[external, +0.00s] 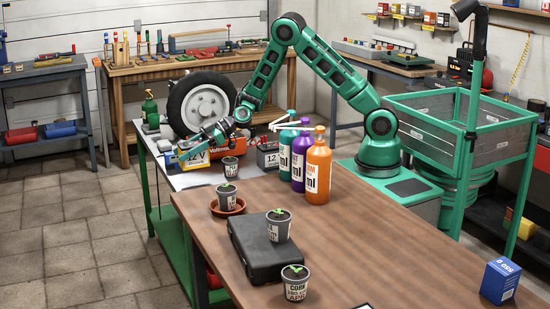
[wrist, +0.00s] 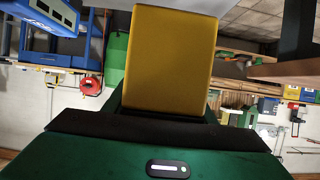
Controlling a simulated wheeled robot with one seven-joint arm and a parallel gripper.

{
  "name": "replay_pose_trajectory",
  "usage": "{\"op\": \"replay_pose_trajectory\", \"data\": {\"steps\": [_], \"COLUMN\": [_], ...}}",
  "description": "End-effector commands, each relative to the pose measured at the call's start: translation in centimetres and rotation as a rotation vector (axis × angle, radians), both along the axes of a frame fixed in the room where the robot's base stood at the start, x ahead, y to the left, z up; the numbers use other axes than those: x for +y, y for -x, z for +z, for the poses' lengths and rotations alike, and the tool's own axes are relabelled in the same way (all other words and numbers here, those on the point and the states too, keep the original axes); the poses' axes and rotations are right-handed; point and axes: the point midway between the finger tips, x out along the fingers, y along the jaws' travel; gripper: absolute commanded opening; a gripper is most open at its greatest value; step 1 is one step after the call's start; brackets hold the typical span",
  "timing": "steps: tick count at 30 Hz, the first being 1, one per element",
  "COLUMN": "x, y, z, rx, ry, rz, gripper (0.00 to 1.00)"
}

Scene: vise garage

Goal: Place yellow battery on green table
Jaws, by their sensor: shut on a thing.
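The yellow battery (external: 194,154), marked 12 V, is at my gripper (external: 203,143) over the back part of the green table (external: 186,181). The table has a pale top, green legs and a green lower shelf. In the wrist view the yellow battery (wrist: 170,58) fills the upper middle, held at the dark jaw edge of my gripper (wrist: 160,118). My gripper is shut on it. The fingertips are mostly hidden behind the battery. I cannot tell whether its underside touches the tabletop.
A red-orange meter box (external: 234,150) and a grey 12 battery (external: 268,157) stand right of the yellow battery. A potted seedling (external: 230,167) is just in front. Green, purple and orange bottles (external: 318,170) crowd the brown table (external: 375,255). A green spray bottle (external: 150,108) stands behind.

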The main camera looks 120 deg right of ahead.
Motion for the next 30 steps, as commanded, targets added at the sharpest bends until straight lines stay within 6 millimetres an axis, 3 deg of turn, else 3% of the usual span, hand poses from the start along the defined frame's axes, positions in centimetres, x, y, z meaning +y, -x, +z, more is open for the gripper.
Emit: {"op": "replay_pose_trajectory", "data": {"steps": [3,9,14,24,30], "x": [-1.9,-3.4,-3.6,-3.6,-3.6], "y": [-0.3,-0.5,-0.5,-0.5,-0.5], "z": [-1.0,-1.9,-2.3,-5.9,-6.0], "rx": [-0.003,-0.004,-0.004,-0.002,-0.004], "ry": [0.001,0.001,0.002,0.001,0.002], "rz": [-0.001,-0.001,0.001,0.0,0.001], "gripper": [0.0,0.0,0.0,0.0,0.0]}}
